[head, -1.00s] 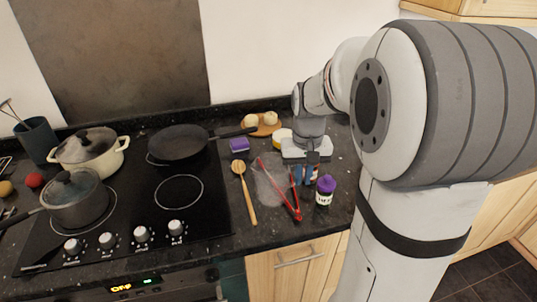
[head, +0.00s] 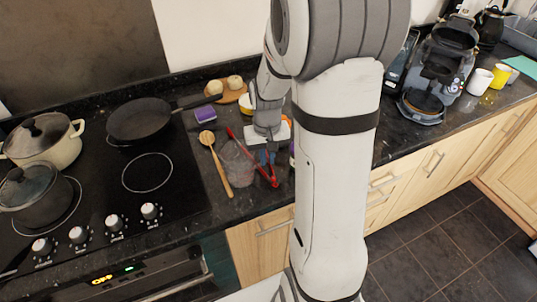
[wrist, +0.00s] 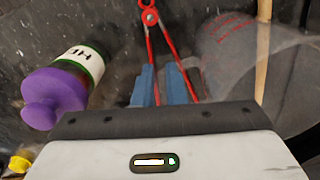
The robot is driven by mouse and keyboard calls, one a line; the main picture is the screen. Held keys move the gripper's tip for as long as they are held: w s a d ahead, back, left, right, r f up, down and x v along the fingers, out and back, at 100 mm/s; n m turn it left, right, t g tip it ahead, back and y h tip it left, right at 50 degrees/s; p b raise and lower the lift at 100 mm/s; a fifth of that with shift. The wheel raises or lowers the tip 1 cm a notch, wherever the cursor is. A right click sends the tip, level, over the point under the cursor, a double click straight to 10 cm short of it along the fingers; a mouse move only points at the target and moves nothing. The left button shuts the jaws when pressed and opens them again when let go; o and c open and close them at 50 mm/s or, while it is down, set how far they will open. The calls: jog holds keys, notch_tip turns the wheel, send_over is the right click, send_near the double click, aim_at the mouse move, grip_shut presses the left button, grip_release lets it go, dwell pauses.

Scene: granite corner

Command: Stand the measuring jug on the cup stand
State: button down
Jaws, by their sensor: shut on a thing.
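The clear measuring jug (head: 237,163) stands on the dark counter beside the hob. In the wrist view the jug (wrist: 232,50) is at the right, with red markings on its see-through wall. My gripper (head: 266,157) is low beside it on its right. In the wrist view my blue fingers (wrist: 163,85) are shut on the jug, seemingly at its handle, which is hard to make out. The cup stand seems to be the round, brown-topped tray (head: 422,103) at the foot of the dark coffee machine (head: 440,65), at the right.
Red tongs (head: 252,157) lie right by the jug and under my fingers. A wooden spoon (head: 216,165) lies left of it. A purple-capped bottle (wrist: 75,85) stands close to my gripper. White and yellow mugs (head: 500,76) stand beyond the coffee machine.

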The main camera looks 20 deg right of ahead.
jog(key=shift+s, duration=0.1)
jog(key=shift+f, duration=0.2)
jog(key=c, duration=1.5)
grip_release()
jog(key=shift+r, duration=0.15)
notch_tip(320, 180, up, 12)
jog(key=shift+f, duration=0.1)
jog(key=shift+n+t, duration=0.5)
jog(key=shift+t, duration=0.2)
jog(key=s+a, duration=0.1)
jog(key=s, duration=0.1)
jog(key=s+a+r, duration=0.1)
jog(key=s+a, duration=0.1)
jog(key=s+a+r, duration=0.1)
jog(key=s, duration=0.1)
jog(key=shift+s+a+r, duration=0.25)
jog(key=shift+s+a, duration=0.05)
jog(key=shift+s, duration=0.05)
jog(key=s+a+n+t, duration=0.1)
jog(key=s+a, duration=0.1)
jog(key=s, duration=0.5)
jog(key=shift+a+f+t, duration=0.25)
jog(key=shift+a+t, duration=0.05)
jog(key=shift+a, duration=0.1)
jog(key=shift+s+a+f, duration=0.1)
jog(key=shift+s, duration=0.1)
jog(key=shift+c, duration=1)
